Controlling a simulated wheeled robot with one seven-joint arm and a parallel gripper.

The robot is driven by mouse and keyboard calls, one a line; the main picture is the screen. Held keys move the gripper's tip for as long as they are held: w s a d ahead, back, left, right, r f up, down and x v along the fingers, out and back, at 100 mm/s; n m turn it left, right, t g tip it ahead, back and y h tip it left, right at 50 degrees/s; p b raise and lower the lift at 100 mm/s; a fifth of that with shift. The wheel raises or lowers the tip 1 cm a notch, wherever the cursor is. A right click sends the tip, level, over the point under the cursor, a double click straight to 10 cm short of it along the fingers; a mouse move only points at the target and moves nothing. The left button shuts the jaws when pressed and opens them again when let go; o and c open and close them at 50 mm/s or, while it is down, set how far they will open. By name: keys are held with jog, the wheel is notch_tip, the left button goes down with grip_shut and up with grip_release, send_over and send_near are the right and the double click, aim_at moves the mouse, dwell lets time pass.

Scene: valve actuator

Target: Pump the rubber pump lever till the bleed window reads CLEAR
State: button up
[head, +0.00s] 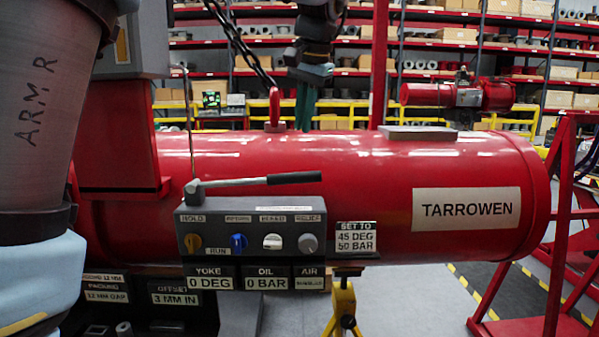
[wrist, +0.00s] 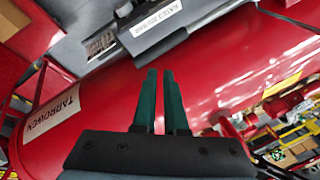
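The pump lever lies nearly level above the grey control box (head: 250,217) in the head view, its black rubber grip (head: 294,178) pointing right. The lower-right window, labelled AIR (head: 310,283), holds text too small to read surely. The OIL window (head: 266,283) reads 0 BAR and the YOKE window (head: 210,283) reads 0 DEG. My gripper (head: 306,125) hangs fingers-down above the red cylinder (head: 370,180), apart from the lever. In the wrist view its green fingers (wrist: 159,72) stand slightly apart with nothing between them.
A red lifting eye (head: 275,110) with a chain stands left of my gripper. Four-knob row aside, a SET TO plate (head: 356,238) reads 45 DEG, 50 BAR. A yellow stand (head: 343,308) is below. Space in front of the box looks clear.

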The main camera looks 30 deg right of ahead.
jog(key=a+n, duration=0.1)
jog(key=n, duration=0.1)
jog(key=r+n+h+b, duration=0.1)
jog(key=n, duration=0.1)
jog(key=a+r+n, duration=0.1)
jog(key=n, duration=0.1)
jog(key=shift+s+a+r+h, duration=0.2)
jog(key=shift+s+a+h, duration=0.1)
jog(key=shift+a+h, duration=0.1)
grip_shut()
jog(key=p, duration=0.1)
send_near(298, 176)
notch_tip(298, 176, down, 5)
jog(key=w, duration=0.3)
jog(key=shift+d+f+n, duration=0.4)
jog(key=shift+s+d+f+b, duration=0.15)
jog(key=shift+f+b, duration=0.2)
jog(key=shift+f, duration=0.45)
jog(key=shift+w+d+f+b, duration=0.15)
jog(key=shift+f+b, duration=0.2)
jog(key=shift+f, duration=0.4)
jog(key=shift+s+r, duration=0.1)
jog(key=shift+r, duration=0.1)
